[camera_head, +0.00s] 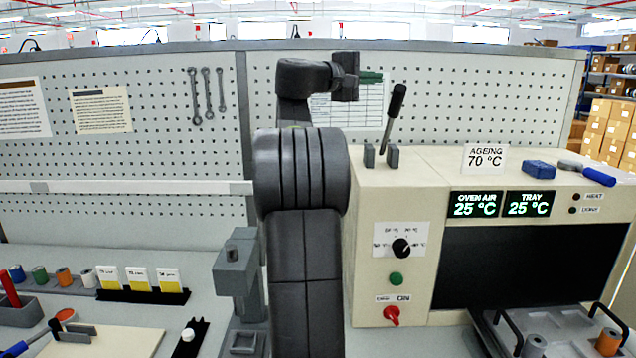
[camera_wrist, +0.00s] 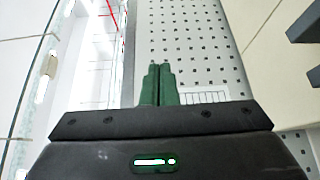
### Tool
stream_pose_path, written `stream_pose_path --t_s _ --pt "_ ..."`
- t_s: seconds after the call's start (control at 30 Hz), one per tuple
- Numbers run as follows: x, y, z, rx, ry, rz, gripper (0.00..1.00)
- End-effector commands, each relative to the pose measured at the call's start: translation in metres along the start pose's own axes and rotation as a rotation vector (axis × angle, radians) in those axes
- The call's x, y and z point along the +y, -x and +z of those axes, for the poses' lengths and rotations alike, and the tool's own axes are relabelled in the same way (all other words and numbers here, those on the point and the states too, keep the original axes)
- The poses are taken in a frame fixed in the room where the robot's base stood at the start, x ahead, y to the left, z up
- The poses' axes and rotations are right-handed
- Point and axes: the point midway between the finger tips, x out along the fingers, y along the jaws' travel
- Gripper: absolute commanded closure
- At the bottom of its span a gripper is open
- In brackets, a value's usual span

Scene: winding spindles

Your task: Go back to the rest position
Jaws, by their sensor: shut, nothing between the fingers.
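My gripper (camera_head: 371,77) is raised high in front of the pegboard, above the left end of the oven housing, with my dark arm upright in the middle of the head view. Its green fingers are together and empty. In the wrist view the two green fingers (camera_wrist: 158,84) lie side by side, pointing at the perforated board. No object is near the fingertips. My arm hides part of the bench and pegboard behind it.
The beige oven (camera_head: 395,210) stands right of my arm, with a black lever (camera_head: 394,112) on top just right of my gripper. A tray (camera_head: 560,325) with spools sits before it. The pegboard (camera_head: 460,95) is behind. Spools (camera_head: 40,275) and cards are at left.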

Motion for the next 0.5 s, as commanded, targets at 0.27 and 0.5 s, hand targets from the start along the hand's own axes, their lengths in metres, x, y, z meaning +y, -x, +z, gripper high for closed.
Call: stream_pose_path --t_s 0.27,0.5 --pt "0.003 -0.009 -0.016 -0.001 0.085 -0.050 1.00" --pt "-0.001 -0.017 -0.028 0.000 0.155 -0.091 1.00"
